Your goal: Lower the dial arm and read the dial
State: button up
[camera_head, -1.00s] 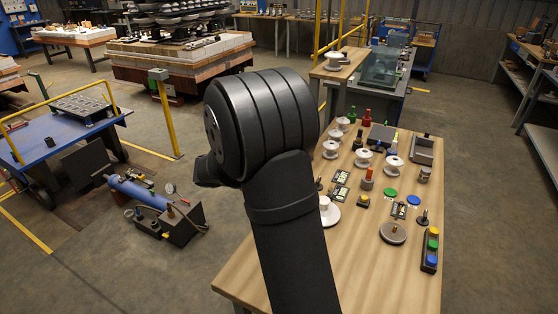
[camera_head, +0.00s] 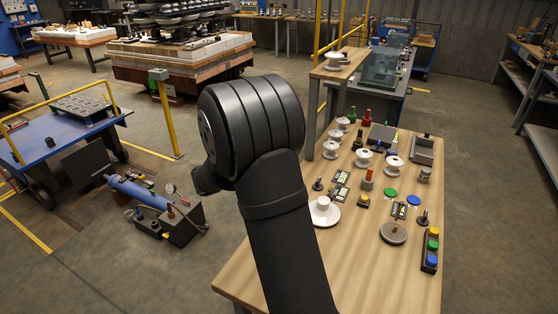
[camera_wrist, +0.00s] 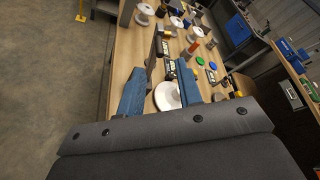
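My gripper (camera_wrist: 162,82) shows in the wrist view as two blue fingers standing apart, with nothing visibly held between them. A white round plate (camera_wrist: 167,97) with a raised centre lies beyond and between the fingers. The plate (camera_head: 324,213) also shows on the wooden table in the head view, just right of my arm. In the head view my gripper is hidden by my own arm. I cannot tell for sure which part is the dial arm. A grey disc (camera_head: 393,234) with a thin upright rod stands at the table's right. Small display boxes (camera_head: 341,178) lie behind the plate.
The wooden table (camera_head: 365,285) is bare at its front. White spools (camera_head: 394,166), a red-topped post (camera_head: 367,179), green (camera_head: 390,192) and blue (camera_head: 414,201) discs and a button box (camera_head: 430,250) crowd its middle and right. A gauge (camera_head: 170,188) sits on the blue cylinder unit (camera_head: 140,192).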

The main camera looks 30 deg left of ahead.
jog(key=x, duration=0.7)
jog(key=shift+s, duration=0.1)
grip_shut()
